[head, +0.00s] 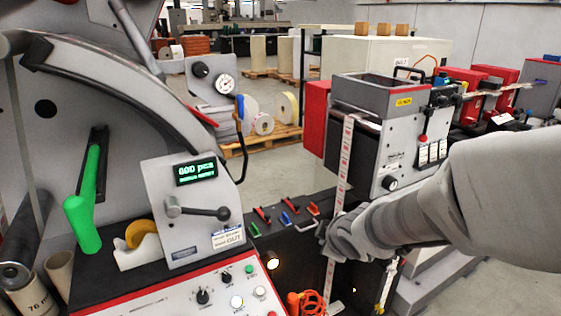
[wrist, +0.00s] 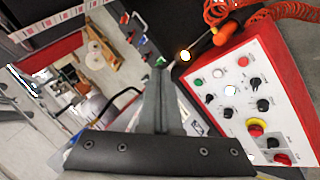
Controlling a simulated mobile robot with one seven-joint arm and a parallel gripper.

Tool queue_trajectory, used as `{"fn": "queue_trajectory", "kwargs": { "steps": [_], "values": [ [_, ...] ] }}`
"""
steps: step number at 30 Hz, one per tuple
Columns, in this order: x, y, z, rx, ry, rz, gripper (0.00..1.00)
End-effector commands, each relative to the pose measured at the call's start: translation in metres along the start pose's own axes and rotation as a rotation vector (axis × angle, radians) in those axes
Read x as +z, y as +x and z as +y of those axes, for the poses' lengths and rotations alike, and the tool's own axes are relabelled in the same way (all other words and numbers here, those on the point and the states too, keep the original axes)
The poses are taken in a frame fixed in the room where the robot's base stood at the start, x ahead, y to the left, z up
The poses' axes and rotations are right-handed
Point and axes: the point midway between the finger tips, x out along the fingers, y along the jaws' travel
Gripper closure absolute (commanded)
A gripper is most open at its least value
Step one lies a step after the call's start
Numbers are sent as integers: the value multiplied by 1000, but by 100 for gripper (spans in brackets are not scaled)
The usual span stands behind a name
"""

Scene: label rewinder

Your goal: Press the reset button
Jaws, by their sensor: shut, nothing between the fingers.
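The white control panel (head: 160,300) with a red edge is at the bottom of the head view. It carries a green button (head: 249,268), a white button (head: 260,291), a lit white button (head: 236,301) and black knobs. Labels are too small to read, so I cannot tell which is the reset button. In the wrist view the panel (wrist: 275,88) lies at the right, with the lit white button (wrist: 231,90), a white one (wrist: 217,73) and a green one (wrist: 198,82). My gripper (head: 324,238) is shut and empty, right of the panel and apart from it; its fingers (wrist: 160,72) point past the panel's left side.
A yellow-and-red emergency stop (wrist: 255,128) sits lower on the panel. An orange coiled cord (head: 312,302) hangs beside it. A label web (head: 346,150) runs vertically close to my gripper. Small coloured tools (head: 285,218) lie on a dark surface behind.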

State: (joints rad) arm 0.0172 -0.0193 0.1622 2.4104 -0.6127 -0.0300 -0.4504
Motion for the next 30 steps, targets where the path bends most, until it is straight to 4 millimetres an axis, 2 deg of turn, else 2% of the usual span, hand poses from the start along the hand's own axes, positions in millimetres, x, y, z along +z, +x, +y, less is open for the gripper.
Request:
{"fn": "queue_trajectory", "kwargs": {
  "steps": [1, 3, 6, 10, 15, 20, 30],
  "values": [
    [-12, 18, -11, -32, -77, 53, 100],
    [-31, 38, -28, -65, -190, 147, 100],
    [-58, 60, -59, -114, -330, 298, 100],
    [-89, 74, -100, -164, -457, 495, 100],
    [-114, 76, -139, -200, -539, 686, 100],
    [-123, 74, -154, -209, -562, 762, 100],
    [-124, 74, -155, -208, -564, 769, 100]
  ]
}}
